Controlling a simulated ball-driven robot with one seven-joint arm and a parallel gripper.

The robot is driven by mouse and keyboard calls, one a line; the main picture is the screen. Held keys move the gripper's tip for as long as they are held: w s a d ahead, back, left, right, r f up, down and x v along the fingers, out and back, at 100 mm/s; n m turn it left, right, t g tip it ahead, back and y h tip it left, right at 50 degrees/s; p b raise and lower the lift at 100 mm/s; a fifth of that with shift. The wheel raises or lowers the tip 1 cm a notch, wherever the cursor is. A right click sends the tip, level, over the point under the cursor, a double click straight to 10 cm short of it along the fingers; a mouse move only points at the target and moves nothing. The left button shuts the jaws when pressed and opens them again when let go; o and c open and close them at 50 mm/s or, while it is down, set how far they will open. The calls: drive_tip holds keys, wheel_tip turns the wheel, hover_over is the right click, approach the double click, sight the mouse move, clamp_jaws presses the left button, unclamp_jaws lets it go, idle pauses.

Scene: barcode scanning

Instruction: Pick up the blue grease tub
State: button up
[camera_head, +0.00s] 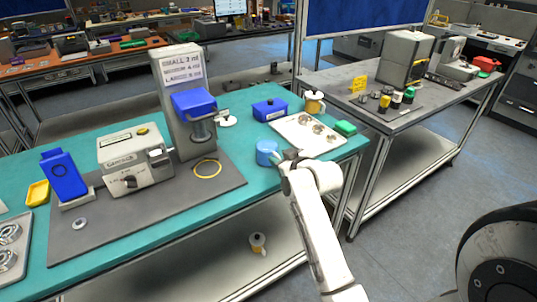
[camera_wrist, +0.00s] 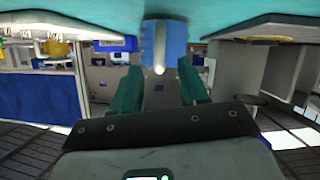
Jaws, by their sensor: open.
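The blue grease tub (camera_head: 265,153) stands on the teal bench top, left of the metal tray. My gripper (camera_head: 284,160) is close to it, at its right side toward the front, and hides part of it. In the wrist view, which looks upside down, the tub (camera_wrist: 163,42) shows ahead, roughly in line with the gap between the green fingers of my gripper (camera_wrist: 158,75). The fingers are open with nothing between them. I cannot tell whether the fingertips touch the tub.
The metal tray (camera_head: 290,128) with round parts lies right of the tub. A blue box (camera_head: 270,109), a yellow-and-white container (camera_head: 314,103) and a green block (camera_head: 345,128) are nearby. A grey mat (camera_head: 225,178) with a yellow ring (camera_head: 208,169) lies left.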

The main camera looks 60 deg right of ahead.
drive_tip(key=shift+w+d+f, duration=0.2)
drive_tip(key=shift+w+d, duration=0.05)
drive_tip(key=shift+w, duration=0.15)
clamp_jaws()
idle(0.4)
